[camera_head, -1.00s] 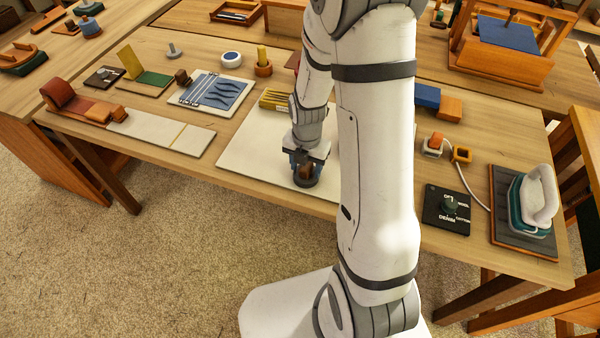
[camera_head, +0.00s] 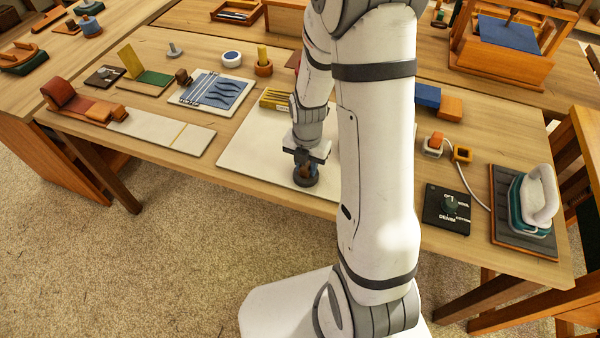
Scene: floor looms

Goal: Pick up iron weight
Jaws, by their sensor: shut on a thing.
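The iron weight (camera_head: 305,182) is a dark, round, low piece with a brown upper part. It is at the front of the white board (camera_head: 245,165) on the table. My gripper (camera_head: 306,170) points down over it, with its fingers shut around the upper part. The weight's dark base shows below the fingers. I cannot tell whether the base touches the board. My own arm hides the right part of the board.
Yellow blocks (camera_head: 273,99) lie behind my gripper. A blue-patterned board (camera_head: 213,92) is to the left. The board's front left is clear.

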